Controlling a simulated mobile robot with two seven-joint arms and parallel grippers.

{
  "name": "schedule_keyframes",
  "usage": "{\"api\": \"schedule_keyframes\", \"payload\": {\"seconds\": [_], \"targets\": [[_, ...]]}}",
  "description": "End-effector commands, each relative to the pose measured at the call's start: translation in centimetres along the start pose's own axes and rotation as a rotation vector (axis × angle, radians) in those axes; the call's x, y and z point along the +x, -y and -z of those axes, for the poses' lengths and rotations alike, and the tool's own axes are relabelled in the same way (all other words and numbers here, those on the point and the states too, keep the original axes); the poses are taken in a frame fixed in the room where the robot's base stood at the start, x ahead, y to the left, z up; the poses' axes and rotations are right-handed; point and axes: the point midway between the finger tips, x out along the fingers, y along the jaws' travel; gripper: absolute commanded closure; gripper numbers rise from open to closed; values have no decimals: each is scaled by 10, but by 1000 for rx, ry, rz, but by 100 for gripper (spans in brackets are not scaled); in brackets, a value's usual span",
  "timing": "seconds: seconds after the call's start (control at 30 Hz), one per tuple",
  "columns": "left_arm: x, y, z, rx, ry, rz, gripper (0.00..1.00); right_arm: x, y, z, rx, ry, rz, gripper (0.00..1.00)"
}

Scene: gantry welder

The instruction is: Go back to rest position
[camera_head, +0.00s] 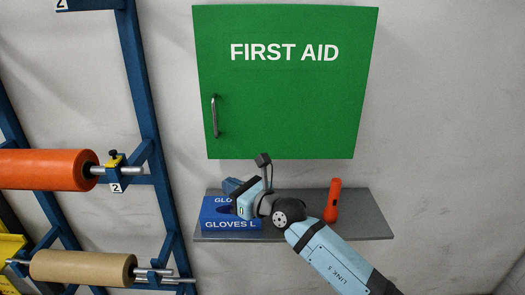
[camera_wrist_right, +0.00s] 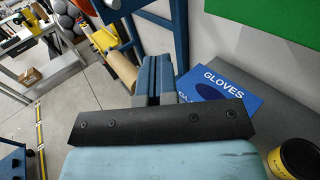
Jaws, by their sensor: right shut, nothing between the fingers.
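My right arm reaches in from the lower right, across the grey shelf (camera_head: 365,215). My left gripper is not in view.
The shut green cabinet (camera_head: 285,100) hangs above the shelf. An orange-red torch-like object (camera_head: 332,200) stands right of my wrist. A blue rack (camera_head: 150,125) holds an orange roll (camera_head: 45,170) and a tan roll (camera_head: 80,267) at left. Bare wall lies right.

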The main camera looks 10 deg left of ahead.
Motion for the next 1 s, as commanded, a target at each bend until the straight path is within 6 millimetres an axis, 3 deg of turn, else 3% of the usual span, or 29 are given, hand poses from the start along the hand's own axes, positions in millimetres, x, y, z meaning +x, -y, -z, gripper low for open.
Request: {"api": "schedule_keyframes", "payload": {"seconds": [0.17,0.37,0.47,0.67,0.87,1.0], "targets": [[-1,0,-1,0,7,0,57,-20,-5,14,230,66,5,100],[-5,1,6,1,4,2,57,-87,0,53,886,277,75,100],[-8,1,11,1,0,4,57,-132,7,81,1227,400,144,100],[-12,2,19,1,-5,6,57,-235,10,155,1862,658,333,100],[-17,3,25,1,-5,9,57,-350,-20,236,2423,948,574,100],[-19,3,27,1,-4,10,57,-420,-58,275,2720,1142,732,100]]}}
